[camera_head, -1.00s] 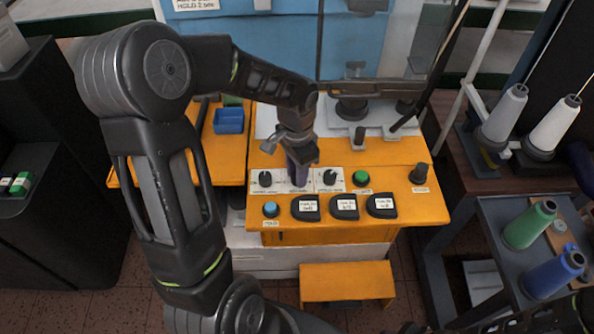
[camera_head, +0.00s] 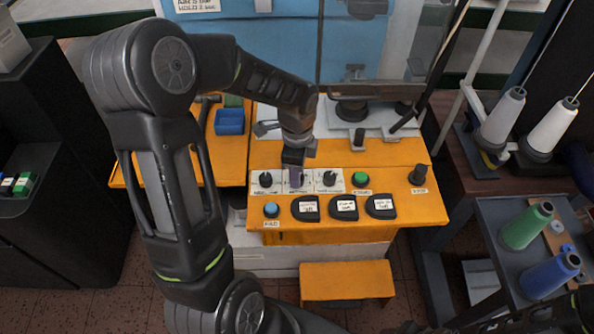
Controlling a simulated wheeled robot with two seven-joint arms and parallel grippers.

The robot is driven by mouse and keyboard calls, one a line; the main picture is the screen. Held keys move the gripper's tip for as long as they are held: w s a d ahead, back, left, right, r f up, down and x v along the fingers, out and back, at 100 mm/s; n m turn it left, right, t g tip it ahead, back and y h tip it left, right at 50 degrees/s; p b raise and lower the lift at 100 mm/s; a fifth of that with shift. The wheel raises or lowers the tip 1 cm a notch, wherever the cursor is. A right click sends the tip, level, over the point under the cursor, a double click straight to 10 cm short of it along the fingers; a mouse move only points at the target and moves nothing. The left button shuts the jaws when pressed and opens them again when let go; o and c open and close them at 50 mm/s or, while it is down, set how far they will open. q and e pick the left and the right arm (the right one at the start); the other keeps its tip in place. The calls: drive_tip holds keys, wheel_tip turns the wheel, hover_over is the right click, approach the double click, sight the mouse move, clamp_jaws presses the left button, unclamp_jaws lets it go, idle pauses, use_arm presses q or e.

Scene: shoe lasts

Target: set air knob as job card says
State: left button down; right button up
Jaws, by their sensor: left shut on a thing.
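My left gripper (camera_head: 296,171) reaches down from the back onto the orange control panel (camera_head: 400,157). It is shut on the middle knob of a row of three, which it mostly hides. Pale label plates lie under the row. The left black knob (camera_head: 265,179) and the right black knob (camera_head: 330,179) stand free on either side. The labels are too small to read, so I cannot tell which knob is marked air. A white card (camera_head: 197,5) is cut off at the top edge; its text is not clearly legible. My right gripper is not in view.
A green button (camera_head: 360,179) and a dark knob (camera_head: 418,174) are to the right. A blue button (camera_head: 271,210) and three black tagged pieces, one here (camera_head: 305,208), line the front. A blue bin (camera_head: 230,122) is at left. Thread cones (camera_head: 553,276) stand at right.

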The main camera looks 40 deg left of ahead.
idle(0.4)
use_arm(q)
drive_tip(key=c, duration=1.1)
unclamp_jaws()
drive_tip(key=shift+o, duration=0.2)
wheel_tip(320, 180, up, 8)
drive_tip(key=shift+f+b, duration=0.1)
drive_tip(key=shift+b, duration=0.35)
